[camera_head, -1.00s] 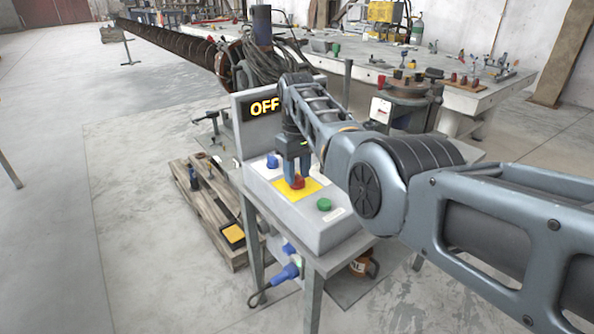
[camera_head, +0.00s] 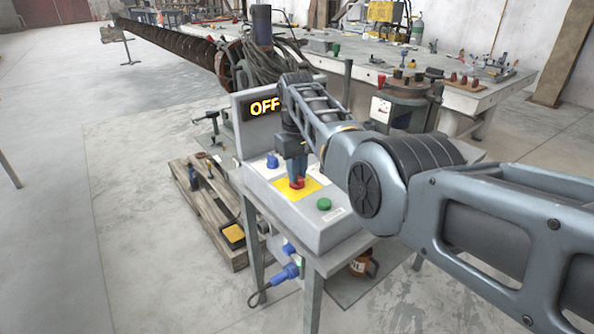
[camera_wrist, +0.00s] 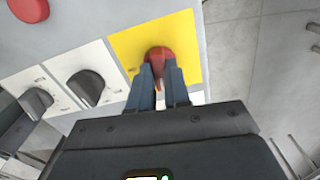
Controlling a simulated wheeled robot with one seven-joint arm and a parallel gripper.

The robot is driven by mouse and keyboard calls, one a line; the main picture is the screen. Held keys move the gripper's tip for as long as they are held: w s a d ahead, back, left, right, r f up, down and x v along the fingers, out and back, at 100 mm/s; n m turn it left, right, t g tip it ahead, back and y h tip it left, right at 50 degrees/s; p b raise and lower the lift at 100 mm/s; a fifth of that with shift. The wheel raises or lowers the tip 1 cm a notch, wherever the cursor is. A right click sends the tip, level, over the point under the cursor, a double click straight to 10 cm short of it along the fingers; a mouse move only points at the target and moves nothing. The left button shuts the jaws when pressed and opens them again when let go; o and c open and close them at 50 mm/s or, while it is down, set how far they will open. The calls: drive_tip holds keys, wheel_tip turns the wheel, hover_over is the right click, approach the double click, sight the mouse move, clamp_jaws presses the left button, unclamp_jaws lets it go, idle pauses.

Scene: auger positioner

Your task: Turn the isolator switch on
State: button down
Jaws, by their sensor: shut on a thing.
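The isolator switch is a red knob (camera_wrist: 160,62) on a yellow plate (camera_wrist: 183,38) in the wrist view. In the head view the red knob (camera_head: 298,183) shows at my fingertips, on the yellow plate (camera_head: 312,187) of a grey control box (camera_head: 330,233). My gripper (camera_head: 296,178) points down from above and is shut on the red knob. In the wrist view the fingers of my gripper (camera_wrist: 162,75) sit on both sides of the knob and hide part of it. The display (camera_head: 264,107) behind the box reads OFF.
A blue knob (camera_head: 272,161) and a green button (camera_head: 324,204) are on the same box. Two dark knobs on white plates (camera_wrist: 86,86) lie beside the yellow plate. A wooden pallet (camera_head: 210,215) is on the floor at left. A long auger (camera_head: 170,39) stretches behind.

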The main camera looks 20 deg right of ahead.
drive_tip(key=m, duration=0.8)
drive_tip(key=shift+m, duration=0.4)
drive_tip(key=m, duration=0.4)
drive_tip(key=shift+m+b, duration=0.35)
drive_tip(key=shift+m, duration=1.45)
drive_tip(key=c, duration=1.1)
unclamp_jaws()
drive_tip(key=shift+r, duration=0.15)
